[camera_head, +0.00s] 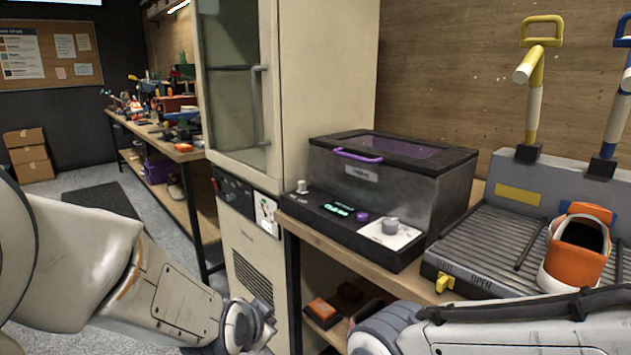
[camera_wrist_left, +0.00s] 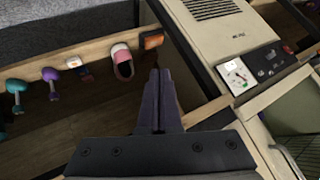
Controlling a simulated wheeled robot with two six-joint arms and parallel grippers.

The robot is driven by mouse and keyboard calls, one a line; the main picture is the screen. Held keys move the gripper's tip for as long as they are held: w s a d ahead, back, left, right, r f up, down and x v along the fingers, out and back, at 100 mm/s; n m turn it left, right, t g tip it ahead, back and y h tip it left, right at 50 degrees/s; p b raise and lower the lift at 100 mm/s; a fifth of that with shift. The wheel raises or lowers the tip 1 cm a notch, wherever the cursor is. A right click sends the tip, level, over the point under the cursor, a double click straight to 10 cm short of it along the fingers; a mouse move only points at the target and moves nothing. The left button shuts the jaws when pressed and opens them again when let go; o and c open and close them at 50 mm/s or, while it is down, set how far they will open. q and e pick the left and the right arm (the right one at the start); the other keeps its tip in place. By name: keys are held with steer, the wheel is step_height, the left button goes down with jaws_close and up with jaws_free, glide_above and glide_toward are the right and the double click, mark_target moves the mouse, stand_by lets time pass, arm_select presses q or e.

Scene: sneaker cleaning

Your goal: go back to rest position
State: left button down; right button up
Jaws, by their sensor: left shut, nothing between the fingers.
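My left arm comes in from the left in the head view, and its dark gripper end (camera_head: 250,325) hangs low in front of the white cabinet. In the left wrist view the two dark fingers of my left gripper (camera_wrist_left: 158,75) lie together, with nothing between them. My right arm (camera_head: 500,330) crosses the lower right of the head view. Its gripper is out of view. An orange and white sneaker (camera_head: 578,250) sits on the grey ribbed rack (camera_head: 490,235) at the right, apart from my left gripper.
A dark box machine (camera_head: 395,185) with a purple handle stands on the wooden bench. A tall cabinet (camera_head: 325,70) stands left of it. A cluttered workbench (camera_head: 165,130) is behind. The left wrist view shows a pink and white shoe (camera_wrist_left: 122,62) and an orange box (camera_wrist_left: 152,39).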

arm_select(q)
steer(key=s+a+f+n+g+y, duration=0.2)
steer(key=s+a+f+n+g, duration=0.4)
steer(key=s+a+n, duration=0.4)
steer(key=s+d+r+m+g+h, duration=0.1)
steer(key=s+d+r+m, duration=0.25)
steer(key=s+d, duration=0.35)
steer(key=s+d+r+m+g, duration=0.2)
steer(key=s+d+r+m, duration=0.1)
steer(key=s+d+m, duration=0.3)
step_height(320, 180, up, 25)
steer(key=s+d+p, duration=0.1)
steer(key=p, duration=2.4)
steer(key=shift+d+r+n+p, duration=0.2)
steer(key=shift+n+p, duration=0.2)
steer(key=shift+n, duration=0.05)
